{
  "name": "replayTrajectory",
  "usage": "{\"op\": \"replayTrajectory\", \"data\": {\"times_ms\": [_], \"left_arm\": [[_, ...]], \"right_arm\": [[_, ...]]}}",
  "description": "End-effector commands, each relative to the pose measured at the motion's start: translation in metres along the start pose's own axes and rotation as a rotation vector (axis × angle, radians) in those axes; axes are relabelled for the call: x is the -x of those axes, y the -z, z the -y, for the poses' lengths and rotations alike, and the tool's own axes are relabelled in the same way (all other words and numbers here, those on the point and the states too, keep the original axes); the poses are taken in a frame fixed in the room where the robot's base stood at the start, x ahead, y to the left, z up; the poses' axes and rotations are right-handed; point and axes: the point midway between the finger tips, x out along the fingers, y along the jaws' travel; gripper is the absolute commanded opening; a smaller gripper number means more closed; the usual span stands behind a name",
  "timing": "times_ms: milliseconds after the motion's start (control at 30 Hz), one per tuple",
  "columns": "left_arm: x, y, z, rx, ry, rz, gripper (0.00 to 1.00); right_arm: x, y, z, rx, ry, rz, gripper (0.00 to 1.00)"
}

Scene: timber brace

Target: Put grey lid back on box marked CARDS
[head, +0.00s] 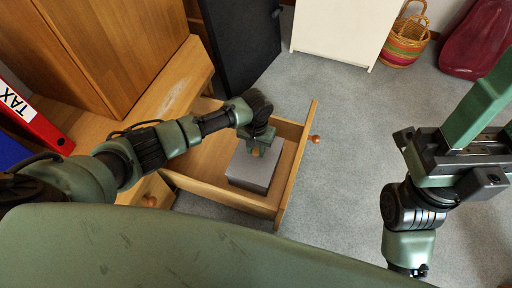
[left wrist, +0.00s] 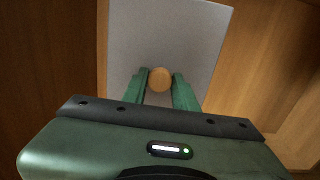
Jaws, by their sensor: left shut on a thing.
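A grey lid (head: 252,170) with a round wooden knob (left wrist: 160,79) is inside an open wooden drawer (head: 294,167), towards its front end. My left gripper (head: 256,151) reaches down from above, with its green fingers shut on the knob. In the left wrist view the fingers (left wrist: 159,88) stand on either side of the knob, and the flat grey lid (left wrist: 165,35) lies beyond. No CARDS marking shows, and I cannot tell whether a box is under the lid. My right gripper (head: 462,150) is out over the carpet at the right, away from the drawer; its fingertips are not clear.
The drawer's sides surround the lid, and its front has a wooden knob (head: 314,138). A red TAX binder (head: 35,122) stands at the left. A black panel (head: 240,45), a white cabinet (head: 345,28), a striped basket (head: 405,40) and a dark red bag (head: 478,40) are behind. Carpet right of the drawer is clear.

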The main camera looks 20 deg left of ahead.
Motion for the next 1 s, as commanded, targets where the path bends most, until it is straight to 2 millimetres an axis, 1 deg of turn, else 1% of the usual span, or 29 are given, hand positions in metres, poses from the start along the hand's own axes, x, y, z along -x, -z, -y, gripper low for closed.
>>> {"op": "replayTrajectory", "data": {"times_ms": [200,233,300,533,567,600,633,900,1000], "left_arm": [[-0.0002,0.0002,-0.0001,0.000,0.000,-0.001,0.00],[-0.0001,0.0002,-0.0001,0.000,0.000,-0.001,0.36],[-0.0001,0.0002,-0.0001,0.000,0.000,-0.001,0.54],[-0.0001,0.0003,-0.0001,0.000,0.000,-0.001,0.54],[-0.0003,0.0001,0.0000,0.000,0.000,0.000,0.59],[-0.0003,0.0001,0.0000,0.000,0.000,0.000,0.70],[-0.0003,0.0001,0.0000,0.000,0.000,0.000,0.75],[0.0000,0.0001,0.0000,0.000,0.000,0.000,0.75],[0.0053,0.0002,0.0000,0.000,0.000,-0.001,0.75]], "right_arm": [[0.0003,0.0004,-0.0001,0.000,-0.001,0.000,0.50],[0.0004,0.0004,-0.0001,0.000,-0.001,0.000,0.50],[0.0004,0.0004,-0.0002,0.000,-0.002,0.000,0.50],[0.0004,0.0005,-0.0004,0.000,-0.004,0.000,0.50],[0.0004,0.0005,-0.0004,0.000,-0.004,0.000,0.50],[0.0004,0.0006,-0.0005,0.000,-0.004,0.000,0.50],[0.0004,0.0006,-0.0005,0.000,-0.004,0.000,0.50],[0.0001,0.0006,-0.0005,0.000,-0.004,0.000,0.50],[-0.0055,0.0019,-0.0007,0.000,-0.004,-0.003,0.50]]}}
